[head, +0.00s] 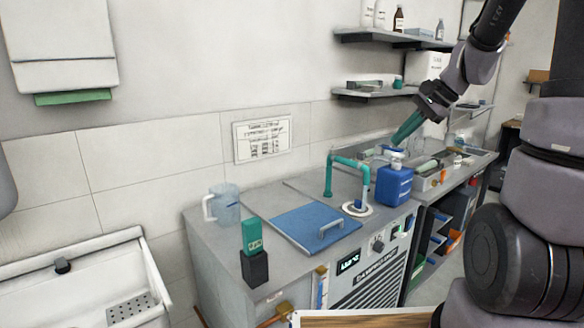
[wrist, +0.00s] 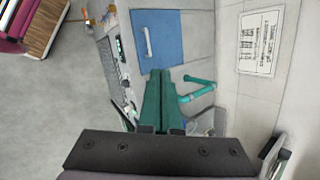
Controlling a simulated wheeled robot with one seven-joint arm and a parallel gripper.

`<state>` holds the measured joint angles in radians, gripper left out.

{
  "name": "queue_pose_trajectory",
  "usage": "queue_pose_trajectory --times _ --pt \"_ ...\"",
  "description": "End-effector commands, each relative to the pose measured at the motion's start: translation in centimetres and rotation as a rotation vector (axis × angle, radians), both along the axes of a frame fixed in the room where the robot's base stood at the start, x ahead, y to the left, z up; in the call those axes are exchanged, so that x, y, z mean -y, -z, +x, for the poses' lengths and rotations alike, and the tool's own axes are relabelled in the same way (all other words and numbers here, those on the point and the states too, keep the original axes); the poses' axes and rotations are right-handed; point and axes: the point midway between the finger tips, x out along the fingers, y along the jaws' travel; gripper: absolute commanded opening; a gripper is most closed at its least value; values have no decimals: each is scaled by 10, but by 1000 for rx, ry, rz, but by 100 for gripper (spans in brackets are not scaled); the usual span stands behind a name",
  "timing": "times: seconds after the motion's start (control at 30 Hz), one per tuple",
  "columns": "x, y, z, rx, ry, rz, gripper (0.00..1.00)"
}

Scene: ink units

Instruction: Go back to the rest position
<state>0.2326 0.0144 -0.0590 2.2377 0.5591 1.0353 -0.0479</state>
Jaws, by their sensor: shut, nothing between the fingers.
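My gripper (head: 402,132) is shut and empty, with its two teal fingers together. In the head view it hangs in the air above the back of the counter unit, close to the teal bent pipe (head: 344,161) and the blue bottle (head: 394,186). In the wrist view my gripper (wrist: 161,75) points toward the blue lid (wrist: 160,36), with the teal pipe (wrist: 199,87) just to its right. I cannot tell its exact height over the counter.
The counter (head: 228,243) carries a clear jug (head: 224,204), a green and black block (head: 254,258) and the blue lid (head: 300,226) with a handle. Wall shelves (head: 390,40) with bottles are behind my arm. A white sink (head: 75,275) stands left. Grey floor is open in the wrist view.

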Motion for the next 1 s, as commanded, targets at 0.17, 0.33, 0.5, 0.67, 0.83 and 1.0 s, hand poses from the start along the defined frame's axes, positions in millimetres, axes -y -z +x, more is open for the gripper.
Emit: queue_pose_trajectory --times 0.17,0.33,0.5,0.67,0.83,1.0 --pt "-24 -45 -59 141 -177 -191 0" --pt "-34 -72 -113 279 -315 -376 0" --pt "-35 -88 -155 402 -414 -538 0" --pt "-32 -94 -175 468 -459 -625 0" --pt "-31 -95 -180 483 -470 -649 0" --pt "-31 -95 -180 483 -470 -649 0"
